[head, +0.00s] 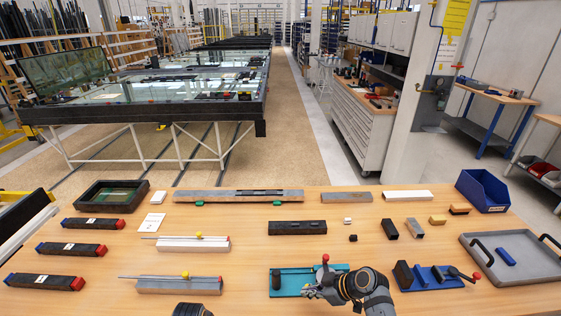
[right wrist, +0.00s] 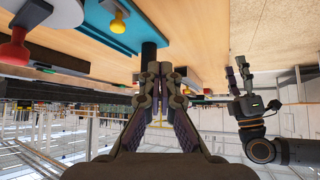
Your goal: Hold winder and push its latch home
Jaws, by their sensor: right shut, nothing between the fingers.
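A blue plate (head: 420,282) at the front right carries a dark block and a black crank-like handle (head: 457,272) with a red tip; this looks like the winder. A teal plate (head: 293,278) left of it carries a dark block (head: 276,279) and a red-knobbed lever (head: 325,260). I cannot tell which part is the latch. My right gripper (head: 309,291) is shut and empty at the teal plate's front right; its closed fingers (right wrist: 163,88) show in the right wrist view. My left gripper (right wrist: 239,75) appears there at the right, its opening unclear.
A grey tray (head: 535,272) with black handles lies at the right, a blue bin (head: 483,191) behind it. Red-ended dark bars (head: 93,223) lie at the left, pale bars with rods (head: 185,244) left of centre. Small blocks sit behind the plates. Bare wood lies between.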

